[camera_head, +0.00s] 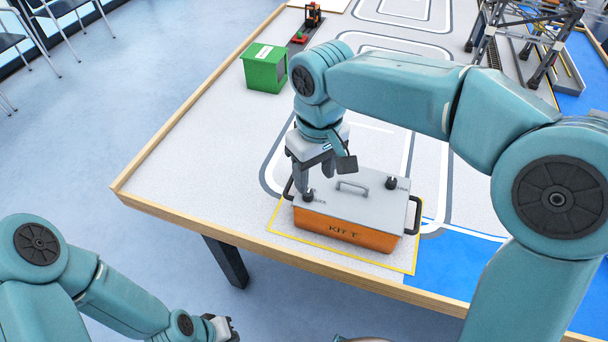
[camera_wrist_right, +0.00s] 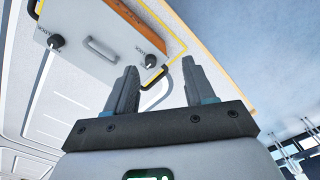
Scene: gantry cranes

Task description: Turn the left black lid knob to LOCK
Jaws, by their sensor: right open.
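An orange case (camera_head: 345,231) marked KIT with a grey lid (camera_head: 350,205) sits on the table. The lid has a handle in its middle and a black knob near each end. The left black knob (camera_head: 308,195) is just below my right gripper (camera_head: 316,181), which is open and empty. The right knob (camera_head: 391,183) stands clear. In the right wrist view, the left knob (camera_wrist_right: 150,61) is beyond the open fingers (camera_wrist_right: 160,85), apart from them; the other knob (camera_wrist_right: 56,41) is further left. The knobs' exact pointing is too small to tell. My left gripper (camera_head: 222,328) is low at the bottom, off the table.
A yellow outline (camera_head: 413,270) surrounds the case. A green box (camera_head: 265,68) stands at the back left of the table. A gantry crane (camera_head: 525,40) stands at the back right. The table's wooden edge (camera_head: 240,236) runs close in front of the case.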

